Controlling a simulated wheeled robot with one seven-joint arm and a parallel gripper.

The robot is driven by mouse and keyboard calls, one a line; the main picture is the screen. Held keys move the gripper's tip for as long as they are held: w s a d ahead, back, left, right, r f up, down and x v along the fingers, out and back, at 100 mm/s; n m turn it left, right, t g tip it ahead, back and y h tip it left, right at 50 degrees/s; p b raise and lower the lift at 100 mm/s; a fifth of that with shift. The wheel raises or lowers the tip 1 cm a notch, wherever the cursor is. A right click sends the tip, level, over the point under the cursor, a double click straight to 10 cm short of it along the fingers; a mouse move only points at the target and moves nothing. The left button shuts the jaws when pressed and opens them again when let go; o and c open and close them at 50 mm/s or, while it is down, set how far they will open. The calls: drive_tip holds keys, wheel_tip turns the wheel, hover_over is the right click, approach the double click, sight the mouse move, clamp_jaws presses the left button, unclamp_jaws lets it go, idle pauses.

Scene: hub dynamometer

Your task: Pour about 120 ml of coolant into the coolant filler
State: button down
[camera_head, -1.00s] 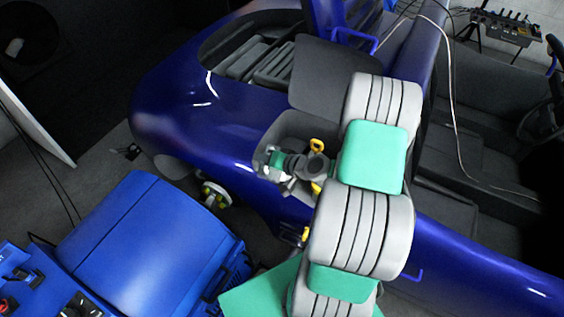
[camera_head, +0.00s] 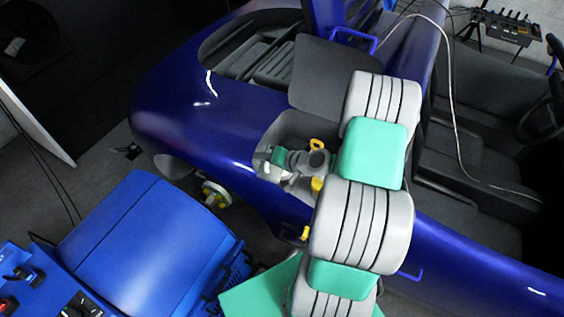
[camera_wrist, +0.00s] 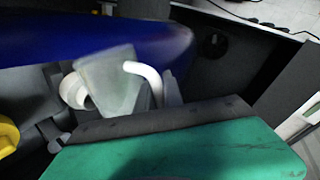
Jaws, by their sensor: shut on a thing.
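My gripper (camera_head: 272,164) is over the open compartment in the blue car body, with my arm reaching in from the right. In the wrist view it is shut on a pale, translucent coolant container (camera_wrist: 112,84). A white curved tube (camera_wrist: 147,78) stands at the container's right side. A round white opening (camera_wrist: 76,92) shows at its left; I cannot tell whether this belongs to the container or is the coolant filler. The container looks tilted. The filler cannot be made out surely, and no liquid stream is visible. Contact between container and filler is unclear.
Yellow parts (camera_head: 316,183) lie beside my wrist in the compartment, and a yellow cap (camera_wrist: 8,135) shows at the wrist view's left edge. A raised dark panel (camera_head: 335,75) stands behind. A blue machine (camera_head: 145,240) stands at the lower left, with floor between it and the car.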

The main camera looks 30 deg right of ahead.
drive_tip(key=shift+w+d+f+m+g+y+b, duration=0.3)
drive_tip(key=shift+d+f+m, duration=0.1)
drive_tip(key=shift+f, duration=0.2)
idle(0.6)
drive_tip(key=shift+w+d+r, duration=0.25)
drive_tip(key=shift+d+r, duration=0.05)
drive_tip(key=shift+w+d+r+m+g+y+p, duration=0.1)
drive_tip(key=shift+r+m+g+y+p, duration=0.2)
drive_tip(key=shift+m+g+y, duration=0.1)
idle(0.5)
drive_tip(key=shift+w+d, duration=0.1)
